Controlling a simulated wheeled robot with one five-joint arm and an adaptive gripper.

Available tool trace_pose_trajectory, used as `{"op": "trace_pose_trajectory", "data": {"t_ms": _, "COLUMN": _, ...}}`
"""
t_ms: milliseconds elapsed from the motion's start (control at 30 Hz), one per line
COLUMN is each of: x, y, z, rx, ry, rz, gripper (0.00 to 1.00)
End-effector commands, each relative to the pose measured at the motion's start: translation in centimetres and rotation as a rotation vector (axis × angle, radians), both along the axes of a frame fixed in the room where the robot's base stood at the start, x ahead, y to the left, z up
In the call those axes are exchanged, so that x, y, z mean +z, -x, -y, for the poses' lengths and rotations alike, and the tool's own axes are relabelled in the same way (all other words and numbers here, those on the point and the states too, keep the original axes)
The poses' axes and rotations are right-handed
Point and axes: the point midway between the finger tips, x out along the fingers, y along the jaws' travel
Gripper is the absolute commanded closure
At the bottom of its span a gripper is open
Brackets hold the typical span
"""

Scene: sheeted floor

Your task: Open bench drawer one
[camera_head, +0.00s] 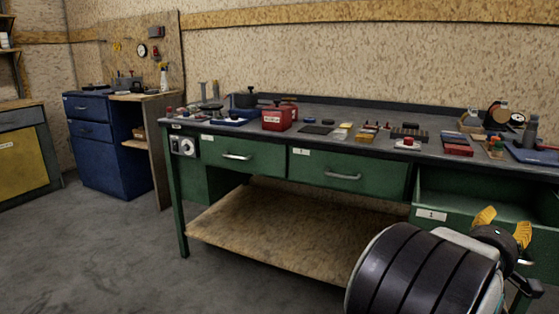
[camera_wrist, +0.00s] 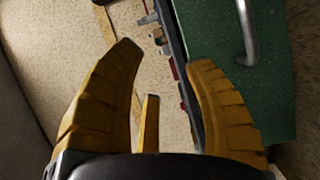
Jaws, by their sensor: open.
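The green bench drawer labelled 1 (camera_head: 431,215) is at the right of the bench in the head view. It stands pulled out, with its hollow inside showing from above. My gripper (camera_head: 506,217) has yellow fingers spread open, in front of that drawer's face near its right part. A bit of pale handle shows just beside the gripper; most of the handle is hidden behind my arm. In the wrist view my open gripper (camera_wrist: 165,55) has nothing between its fingers. A green drawer front with a metal handle (camera_wrist: 248,35) lies right of the fingers; I cannot tell which drawer it is.
Two other green drawers, a left one (camera_head: 242,157) and a middle one (camera_head: 347,173), are shut. The benchtop (camera_head: 300,137) carries several tools and boxes. A wooden lower shelf (camera_head: 290,225) spans the bench. A blue cabinet (camera_head: 105,150) stands left. The floor (camera_head: 90,260) at front left is clear.

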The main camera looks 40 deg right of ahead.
Motion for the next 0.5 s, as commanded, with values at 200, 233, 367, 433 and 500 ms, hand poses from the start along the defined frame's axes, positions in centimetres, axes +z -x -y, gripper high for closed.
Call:
{"op": "trace_pose_trajectory", "data": {"t_ms": 200, "x": 1.9, "y": 0.0, "z": 0.0, "rx": 0.0, "ry": 0.0, "rz": 0.0, "gripper": 0.53}}
{"op": "trace_pose_trajectory", "data": {"t_ms": 233, "x": 2.1, "y": 0.0, "z": 0.0, "rx": 0.0, "ry": 0.0, "rz": 0.0, "gripper": 0.53}}
{"op": "trace_pose_trajectory", "data": {"t_ms": 367, "x": 2.3, "y": 0.0, "z": 0.0, "rx": 0.0, "ry": 0.0, "rz": 0.0, "gripper": 0.53}}
{"op": "trace_pose_trajectory", "data": {"t_ms": 433, "x": 2.5, "y": 0.0, "z": 0.0, "rx": 0.0, "ry": 0.0, "rz": 0.0, "gripper": 0.53}}
{"op": "trace_pose_trajectory", "data": {"t_ms": 500, "x": 2.7, "y": 0.0, "z": 0.0, "rx": 0.0, "ry": 0.0, "rz": 0.0, "gripper": 0.53}}
